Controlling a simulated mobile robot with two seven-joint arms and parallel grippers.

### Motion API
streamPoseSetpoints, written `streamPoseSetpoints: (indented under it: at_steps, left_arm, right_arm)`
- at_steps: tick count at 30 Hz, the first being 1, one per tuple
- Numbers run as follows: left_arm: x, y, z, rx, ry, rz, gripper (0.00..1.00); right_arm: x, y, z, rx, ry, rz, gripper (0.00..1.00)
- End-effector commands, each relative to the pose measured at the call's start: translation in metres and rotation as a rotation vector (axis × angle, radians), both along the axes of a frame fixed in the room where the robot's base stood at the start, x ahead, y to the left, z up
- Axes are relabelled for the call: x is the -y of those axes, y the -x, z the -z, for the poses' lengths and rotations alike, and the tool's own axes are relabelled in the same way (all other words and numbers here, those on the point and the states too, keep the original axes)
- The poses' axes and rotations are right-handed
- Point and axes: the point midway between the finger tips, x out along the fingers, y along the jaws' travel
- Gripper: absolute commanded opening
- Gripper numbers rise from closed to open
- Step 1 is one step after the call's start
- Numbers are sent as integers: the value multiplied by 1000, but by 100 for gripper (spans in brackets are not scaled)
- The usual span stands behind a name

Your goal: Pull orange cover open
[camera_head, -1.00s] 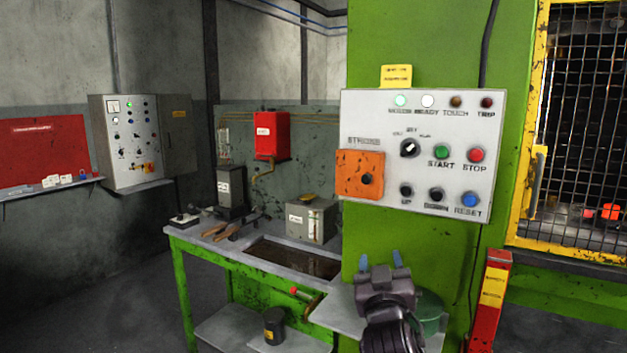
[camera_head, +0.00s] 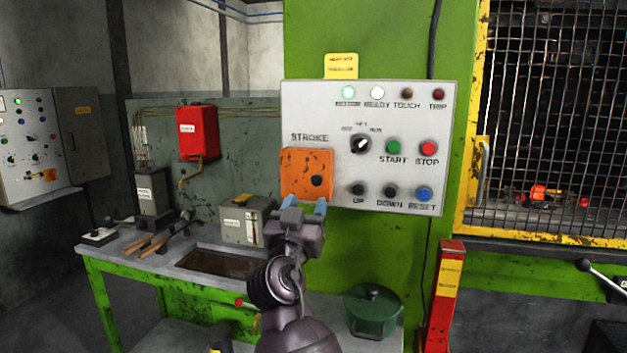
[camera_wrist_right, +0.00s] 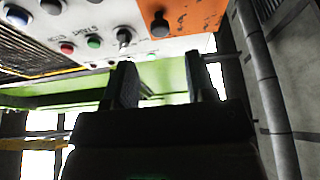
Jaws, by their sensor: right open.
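The orange cover (camera_head: 304,172) is a square plate with a dark round knob (camera_head: 317,181), under the STROKE label on the white control panel (camera_head: 300,112). It lies flat against the panel. My right gripper (camera_head: 304,206) is just below the cover in the head view, with its blue-tipped fingers pointing up and apart. It is open and empty. In the right wrist view, the two dark fingers (camera_wrist_right: 165,85) stand apart below the orange cover (camera_wrist_right: 193,14) and its knob (camera_wrist_right: 160,24). I cannot tell the exact gap to the cover. My left gripper is not in view.
The panel carries lamps, a selector (camera_head: 361,144) and several buttons close to the cover. A yellow-framed mesh guard (camera_head: 550,110) stands at the right. A green workbench (camera_head: 100,268) with tools is at the left. A red post (camera_head: 440,300) and a green pot (camera_head: 372,310) are lower right.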

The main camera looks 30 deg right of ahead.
Motion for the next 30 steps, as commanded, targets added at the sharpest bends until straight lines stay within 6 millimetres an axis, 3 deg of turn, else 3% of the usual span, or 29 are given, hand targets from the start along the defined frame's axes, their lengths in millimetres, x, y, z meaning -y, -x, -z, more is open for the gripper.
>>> streamPoseSetpoints:
  at_steps: [3, 12, 25, 26, 30]
  left_arm:
    - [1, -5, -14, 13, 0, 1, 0]
    - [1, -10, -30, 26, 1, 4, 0]
    - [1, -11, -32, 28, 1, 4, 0]
    - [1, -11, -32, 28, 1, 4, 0]
    - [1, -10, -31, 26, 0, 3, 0]
  right_arm:
    - [16, -13, -13, 2, 1, 1, 51]
    - [43, -37, -25, 0, 0, -1, 51]
    - [49, -42, -26, -1, -1, -1, 51]
    - [49, -42, -26, -1, -1, -1, 49]
    - [49, -42, -26, -1, -1, -1, 28]
